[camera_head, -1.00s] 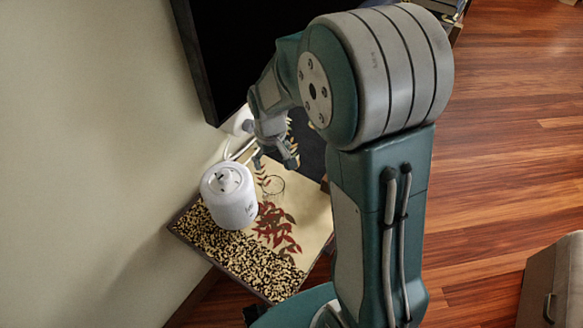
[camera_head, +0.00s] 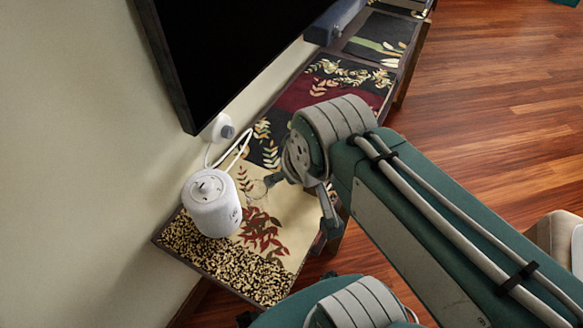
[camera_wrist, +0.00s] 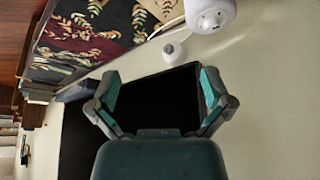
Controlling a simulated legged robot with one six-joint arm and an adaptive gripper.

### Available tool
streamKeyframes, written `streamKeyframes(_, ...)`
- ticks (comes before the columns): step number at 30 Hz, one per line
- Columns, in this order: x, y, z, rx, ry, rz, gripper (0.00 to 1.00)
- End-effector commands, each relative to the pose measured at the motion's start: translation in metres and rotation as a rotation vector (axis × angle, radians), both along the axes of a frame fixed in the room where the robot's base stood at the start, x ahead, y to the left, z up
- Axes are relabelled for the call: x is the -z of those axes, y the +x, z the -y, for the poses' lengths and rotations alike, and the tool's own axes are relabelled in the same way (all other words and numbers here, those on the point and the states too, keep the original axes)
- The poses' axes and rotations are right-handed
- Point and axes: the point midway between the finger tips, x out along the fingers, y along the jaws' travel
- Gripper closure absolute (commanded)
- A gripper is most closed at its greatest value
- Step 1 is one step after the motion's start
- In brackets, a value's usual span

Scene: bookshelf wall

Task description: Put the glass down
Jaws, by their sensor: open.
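The glass does not show in the wrist view.
A white cord runs to a small white wall unit (camera_head: 219,128). A dark screen (camera_head: 225,50) hangs above the table; a black screen (camera_wrist: 165,100) lies beyond my fingers. Wooden floor (camera_head: 490,120) is open at right.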

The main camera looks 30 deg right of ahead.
Motion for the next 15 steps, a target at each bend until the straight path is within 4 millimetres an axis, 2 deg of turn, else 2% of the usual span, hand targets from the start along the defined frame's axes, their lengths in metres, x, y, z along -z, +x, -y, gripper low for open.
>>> streamKeyframes(2, 0.001, 0.000, 0.000, 0.001, 0.000, 0.000, 0.00)
streamKeyframes(5, 0.005, 0.011, 0.000, -0.010, -0.002, -0.021, 0.00)
streamKeyframes(11, 0.029, 0.056, -0.002, -0.053, -0.013, -0.093, 0.00)
streamKeyframes(15, 0.052, 0.087, -0.004, -0.085, -0.021, -0.142, 0.00)
